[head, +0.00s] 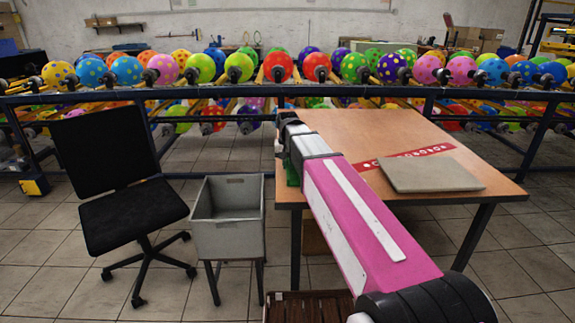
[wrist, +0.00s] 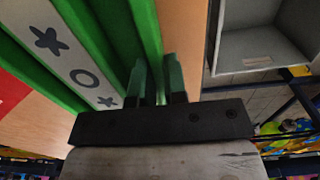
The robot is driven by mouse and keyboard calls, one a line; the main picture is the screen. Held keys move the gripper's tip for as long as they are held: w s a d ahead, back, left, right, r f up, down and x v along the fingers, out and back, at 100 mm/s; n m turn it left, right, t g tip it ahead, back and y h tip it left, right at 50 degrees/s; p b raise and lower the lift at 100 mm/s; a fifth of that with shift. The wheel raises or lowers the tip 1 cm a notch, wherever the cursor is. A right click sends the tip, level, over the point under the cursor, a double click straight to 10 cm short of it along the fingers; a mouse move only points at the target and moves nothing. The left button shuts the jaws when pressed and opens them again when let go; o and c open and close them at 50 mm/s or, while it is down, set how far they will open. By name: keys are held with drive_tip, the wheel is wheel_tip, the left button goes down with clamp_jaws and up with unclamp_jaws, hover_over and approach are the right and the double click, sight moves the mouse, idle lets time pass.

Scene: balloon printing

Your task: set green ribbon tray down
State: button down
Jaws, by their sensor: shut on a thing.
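The green ribbon tray (wrist: 102,20) fills the upper left of the wrist view, with a white ribbon marked with dark star and circle shapes lying in it. My gripper (wrist: 157,80) is shut on the tray's green side wall. In the head view only a small green piece of the tray (head: 292,174) shows; my arm hides the rest. The tray is over the left edge area of the wooden table (head: 340,125). I cannot tell whether it touches the tabletop.
A red ribbon with white marks (head: 415,155) and a grey slab (head: 430,172) lie on the table. A grey bin (head: 228,236) stands left of the table, with a black chair (head: 130,200) beyond it. Racks of balloons (head: 275,66) run behind. The table's back left is clear.

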drive_tip(key=shift+f, duration=0.15)
drive_tip(key=c, duration=1.2)
unclamp_jaws()
drive_tip(key=shift+o, duration=0.2)
